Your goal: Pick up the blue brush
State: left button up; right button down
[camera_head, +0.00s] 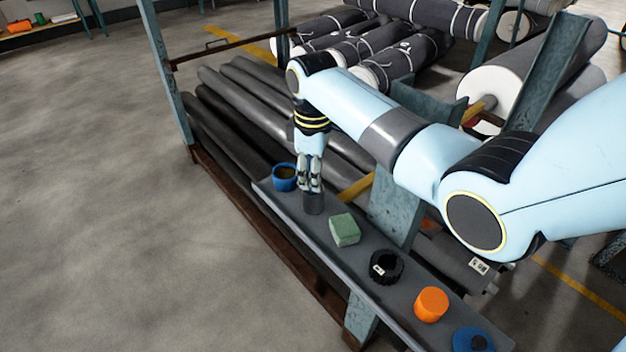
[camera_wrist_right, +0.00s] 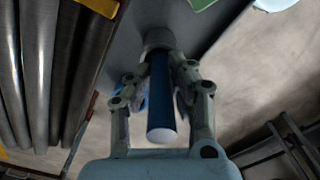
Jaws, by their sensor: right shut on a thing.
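The blue brush (camera_wrist_right: 160,105) shows in the right wrist view as a dark blue handle with a pale round end towards the camera. My right gripper (camera_wrist_right: 160,76) has its fingers closed on both sides of the handle. The far end of the brush meets a grey cylinder (camera_wrist_right: 158,38); I cannot tell whether this is its head or a holder. In the head view my right gripper (camera_head: 312,186) points down over the grey cylinder (camera_head: 313,204) on the narrow grey shelf (camera_head: 292,208), and hides the blue handle. My left gripper is not in view.
A blue cup (camera_head: 284,178) stands close left of my right gripper. A green block (camera_head: 344,230), a black ring (camera_head: 386,267), an orange cylinder (camera_head: 431,304) and a blue round item (camera_head: 472,340) line the shelf. Grey rolls (camera_head: 255,105) lie behind. Rack posts (camera_head: 168,70) stand nearby.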

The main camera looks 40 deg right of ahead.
notch_tip(320, 180, up, 12)
jog(key=shift+w+f, duration=0.1)
notch_tip(320, 180, up, 6)
jog(key=p, duration=0.4)
dwell(1.8)
